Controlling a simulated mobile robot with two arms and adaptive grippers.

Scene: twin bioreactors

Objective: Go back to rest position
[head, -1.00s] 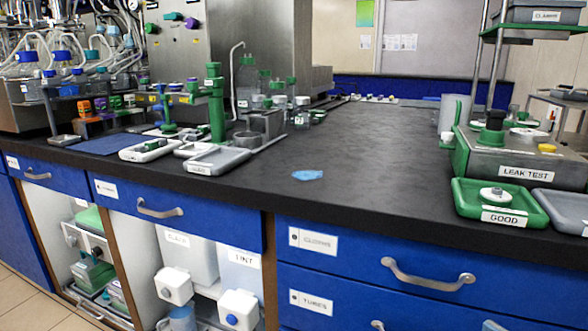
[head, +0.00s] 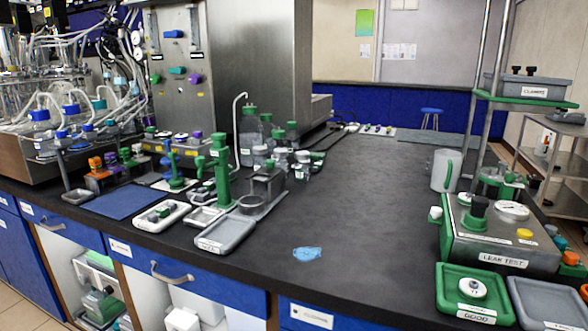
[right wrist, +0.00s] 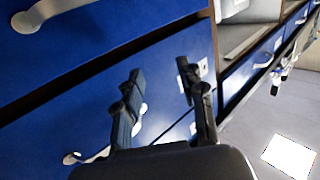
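My right gripper (right wrist: 165,95) shows in the right wrist view. Its two dark fingers stand apart with nothing between them. It is in front of the blue drawer fronts (right wrist: 100,70), and I cannot tell the exact gap. My left gripper is not in either view. Neither gripper shows in the head view.
The black bench (head: 370,200) is mostly clear in the middle, with a crumpled blue piece (head: 307,254) near its front edge. The leak test unit (head: 500,235) and a green tray (head: 475,293) stand at the right. Trays, bottles and a green stand (head: 221,170) stand at the left.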

